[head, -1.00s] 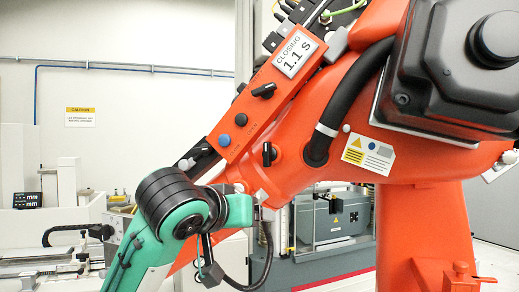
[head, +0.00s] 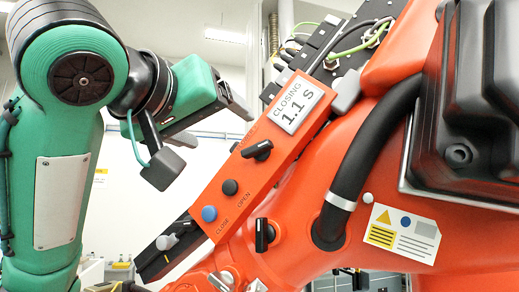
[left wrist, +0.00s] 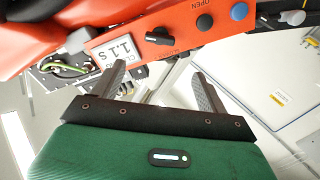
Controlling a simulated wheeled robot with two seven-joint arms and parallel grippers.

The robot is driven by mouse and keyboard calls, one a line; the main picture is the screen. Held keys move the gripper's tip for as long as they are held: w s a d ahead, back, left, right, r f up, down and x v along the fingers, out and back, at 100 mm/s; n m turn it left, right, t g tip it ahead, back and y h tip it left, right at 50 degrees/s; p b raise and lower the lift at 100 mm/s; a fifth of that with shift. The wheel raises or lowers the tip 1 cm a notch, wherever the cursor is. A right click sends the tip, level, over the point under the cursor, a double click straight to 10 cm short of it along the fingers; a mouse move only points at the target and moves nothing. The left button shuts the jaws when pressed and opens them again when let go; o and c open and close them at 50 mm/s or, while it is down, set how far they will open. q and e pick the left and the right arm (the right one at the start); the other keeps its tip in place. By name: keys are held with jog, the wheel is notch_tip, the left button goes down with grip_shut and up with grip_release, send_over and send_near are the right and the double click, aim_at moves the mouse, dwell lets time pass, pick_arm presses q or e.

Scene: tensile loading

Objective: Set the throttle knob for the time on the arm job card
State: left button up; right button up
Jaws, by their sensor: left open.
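The job card (head: 298,105), white and reading "CLOSING 1.1 S", sits on the upper end of an orange control panel (head: 277,178) along the orange robot arm. It also shows in the left wrist view (left wrist: 117,50). A black pointer knob (head: 257,150) is below the card; it also shows in the left wrist view (left wrist: 160,37). A second black knob (head: 264,235) is on the arm below the panel. A grey-white knob (head: 167,241) is on the black block past the panel's lower end. No label legibly names the throttle. My left gripper (head: 238,104) is open and empty, near the panel's upper knob.
A black button (head: 230,187) marked OPEN and a blue button (head: 209,214) marked CLOSE are on the panel. A thick black hose (head: 360,150) and a large black housing (head: 470,120) are at right. Cables and valves crowd the panel's top. Open space is left of the panel.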

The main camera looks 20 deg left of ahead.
pick_arm(q)
jog(key=p, duration=0.4)
send_near(253, 145)
jog(key=w+p, duration=0.1)
jog(key=w, duration=0.4)
jog(key=w+d+p, duration=0.1)
jog(key=w, duration=0.2)
jog(key=shift+w+p, duration=0.3)
jog(key=shift+p, duration=0.05)
jog(key=shift+s+r, duration=0.1)
jog(key=c, duration=0.8)
jog(key=shift+c, duration=0.9)
pick_arm(e)
jog(key=s+r, duration=0.3)
jog(key=r, duration=0.4)
jog(key=shift+s, duration=0.2)
